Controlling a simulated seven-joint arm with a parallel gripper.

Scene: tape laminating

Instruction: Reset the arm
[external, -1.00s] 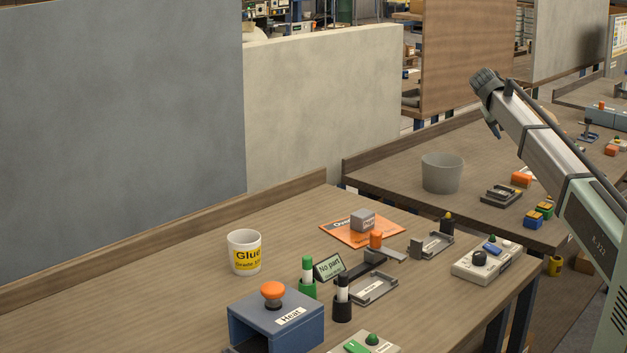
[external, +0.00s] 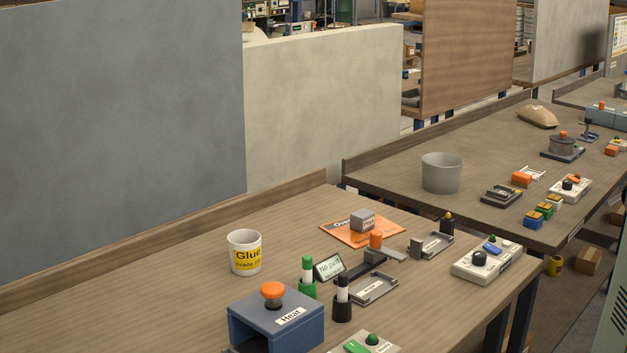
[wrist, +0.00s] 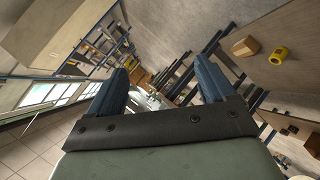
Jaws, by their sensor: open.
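My gripper (wrist: 155,90) shows in the wrist view with its two fingers spread apart, open and with nothing between them. It faces away from the near table, toward the floor and far shelving. In the external view the gripper is out of frame; only a pale green part of my body (external: 613,315) shows at the lower right edge.
The near table holds a glue cup (external: 245,252), a blue heat box (external: 277,318), an orange sheet (external: 340,230) with a grey block (external: 363,220), and a control box (external: 487,262). A grey bucket (external: 442,173) stands on the table behind. The near table's left part is clear.

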